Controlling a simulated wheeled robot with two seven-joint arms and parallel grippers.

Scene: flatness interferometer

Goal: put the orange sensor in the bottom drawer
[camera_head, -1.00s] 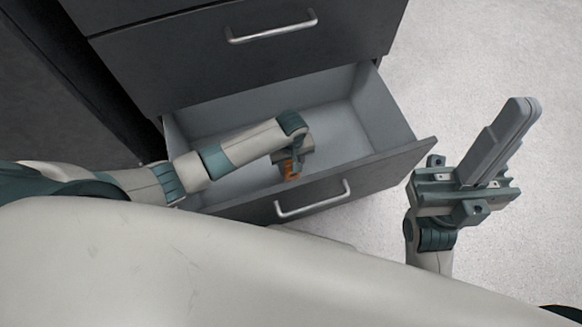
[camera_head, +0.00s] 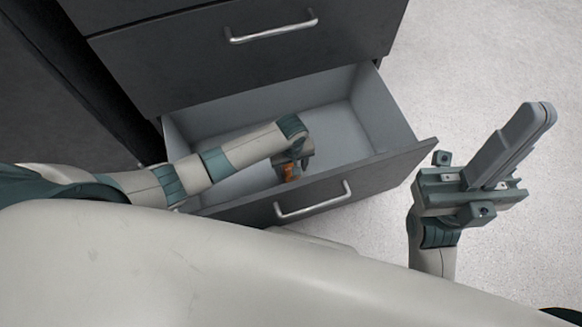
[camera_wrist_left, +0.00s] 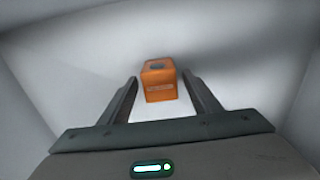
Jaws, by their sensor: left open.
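The orange sensor (camera_head: 291,171) is a small box inside the open bottom drawer (camera_head: 385,174), close behind its front panel. In the left wrist view the sensor (camera_wrist_left: 159,82) sits between and slightly beyond the fingertips, with a gap on each side. My left gripper (camera_wrist_left: 160,84) reaches down into the drawer and is open; in the head view its wrist hides most of it. I cannot tell for sure whether the sensor rests on the drawer floor. My right gripper (camera_head: 540,112) is outside the drawer at the right, its fingers together and empty.
The closed drawer above has a silver handle (camera_head: 272,28). The bottom drawer's handle (camera_head: 313,199) is on its front panel. The drawer's grey side wall (camera_head: 378,110) stands right of my left arm. The pale floor (camera_head: 480,60) at the right is clear.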

